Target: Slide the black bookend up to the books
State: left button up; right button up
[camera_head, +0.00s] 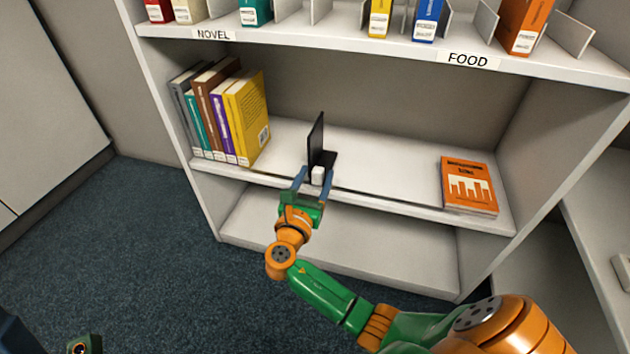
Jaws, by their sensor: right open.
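The black bookend (317,140) stands upright near the middle of the middle shelf. A row of books (222,113) stands at the left end of that shelf, with a yellow book (247,118) outermost on the right, leaning a little. A clear gap of bare shelf lies between the yellow book and the bookend. My right gripper (315,178) is open at the shelf's front edge, just in front of the bookend. A small white block shows between its fingers; whether the fingers touch the bookend I cannot tell. My left gripper does not clearly show.
An orange book (468,185) lies flat at the right of the middle shelf (385,170). The upper shelf, labelled NOVEL (212,35) and FOOD (468,59), holds several books and light dividers above. The lower shelf (330,240) looks empty.

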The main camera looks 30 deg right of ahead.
grip_shut()
dwell(1.4)
